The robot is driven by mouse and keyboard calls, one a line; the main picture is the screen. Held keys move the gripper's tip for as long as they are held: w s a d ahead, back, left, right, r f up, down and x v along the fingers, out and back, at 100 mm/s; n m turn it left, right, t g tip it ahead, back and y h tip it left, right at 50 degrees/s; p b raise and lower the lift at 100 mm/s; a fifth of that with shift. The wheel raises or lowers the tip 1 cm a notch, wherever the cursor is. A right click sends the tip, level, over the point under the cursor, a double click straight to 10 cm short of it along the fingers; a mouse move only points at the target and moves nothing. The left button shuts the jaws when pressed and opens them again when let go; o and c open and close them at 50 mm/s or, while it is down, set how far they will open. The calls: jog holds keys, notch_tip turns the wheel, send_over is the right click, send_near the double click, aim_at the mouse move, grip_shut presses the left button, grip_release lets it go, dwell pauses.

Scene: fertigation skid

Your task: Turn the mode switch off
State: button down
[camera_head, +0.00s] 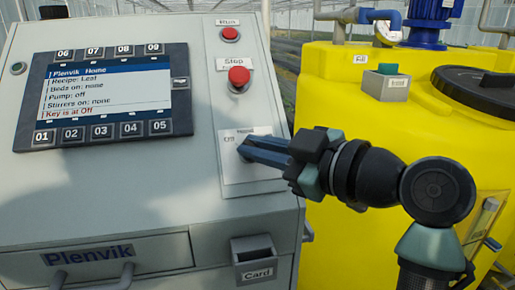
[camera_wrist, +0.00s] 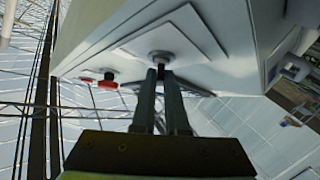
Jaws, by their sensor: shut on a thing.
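The mode switch plate (camera_head: 232,176) is a pale square panel on the sloping cabinet front, with an "Off" label at its upper left. My gripper (camera_head: 244,150) reaches in from the right with its fingertips at the switch, and it hides the knob in the head view. In the wrist view, my gripper (camera_wrist: 161,70) is shut on the mode switch (camera_wrist: 160,55), whose round base shows just beyond the fingertips. The screen (camera_head: 108,88) reads "Key is at Off" on its bottom line and "Pump: off".
A red stop button (camera_head: 239,76) and a smaller red run button (camera_head: 230,34) sit above the switch plate. A card holder (camera_head: 254,258) is below it. A yellow tank (camera_head: 345,110) with a black lid (camera_head: 480,84) stands close on the right, behind my arm.

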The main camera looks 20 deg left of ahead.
jog(key=c, duration=0.9)
grip_release()
jog(key=shift+c, duration=0.2)
jog(key=b+v, duration=0.1)
jog(key=v, duration=1.2)
jog(key=shift+b, duration=0.3)
jog(key=w+a+r+m+t+h+p, duration=0.1)
jog(key=w+r+m+t+h+p, duration=0.45)
jog(key=r+m+t, duration=0.5)
jog(key=s+d+r+m+t+h+p, duration=0.2)
jog(key=s+r+m+t+h, duration=0.2)
jog(key=r, duration=0.4)
jog(key=s+d+r+m+t+h+p, duration=0.2)
jog(key=s+r+m+t+h+p, duration=0.1)
jog(key=s+r, duration=0.5)
jog(key=m+t+h, duration=0.1)
jog(key=t+h, duration=0.1)
jog(key=t, duration=0.1)
jog(key=shift+s+r+m, duration=0.25)
jog(key=shift+r+m, duration=0.05)
jog(key=shift+m, duration=0.05)
